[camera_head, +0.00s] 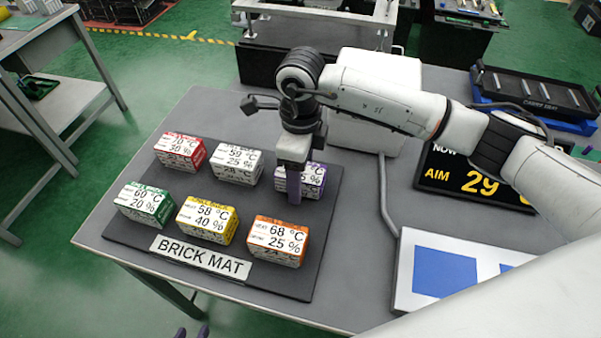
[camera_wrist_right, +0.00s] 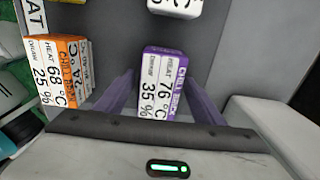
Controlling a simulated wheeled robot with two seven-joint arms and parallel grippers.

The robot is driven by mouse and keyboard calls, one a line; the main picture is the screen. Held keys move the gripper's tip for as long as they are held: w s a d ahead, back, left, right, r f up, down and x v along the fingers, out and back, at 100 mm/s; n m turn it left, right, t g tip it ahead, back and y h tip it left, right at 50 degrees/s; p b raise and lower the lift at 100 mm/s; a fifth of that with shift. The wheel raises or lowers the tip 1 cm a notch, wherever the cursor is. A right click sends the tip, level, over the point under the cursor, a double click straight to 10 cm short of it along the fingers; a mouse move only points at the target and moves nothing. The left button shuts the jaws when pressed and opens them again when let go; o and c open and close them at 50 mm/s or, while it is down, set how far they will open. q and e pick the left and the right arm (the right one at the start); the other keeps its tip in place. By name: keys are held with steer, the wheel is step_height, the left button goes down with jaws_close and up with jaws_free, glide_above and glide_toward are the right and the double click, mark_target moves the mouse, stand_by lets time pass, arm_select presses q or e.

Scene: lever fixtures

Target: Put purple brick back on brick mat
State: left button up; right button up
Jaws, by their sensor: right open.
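The purple brick (camera_head: 315,178) sits at the back right of the dark brick mat (camera_head: 205,262), partly hidden by my right gripper. My right gripper (camera_head: 294,186) points down over it. In the right wrist view the purple brick (camera_wrist_right: 161,80) stands between the two purple fingers of my right gripper (camera_wrist_right: 160,98), which are spread with gaps on both sides.
Red (camera_head: 179,151), white (camera_head: 237,163), green (camera_head: 145,204), yellow (camera_head: 206,219) and orange (camera_head: 277,240) bricks share the mat. A white panel with blue squares (camera_head: 405,270) and a dark display (camera_head: 432,170) lie to the right. A white box (camera_head: 372,133) stands behind.

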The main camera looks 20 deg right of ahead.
step_height(320, 180, up, 12)
steer(key=b, duration=0.1)
steer(key=shift+f, duration=0.15)
stand_by(0.5)
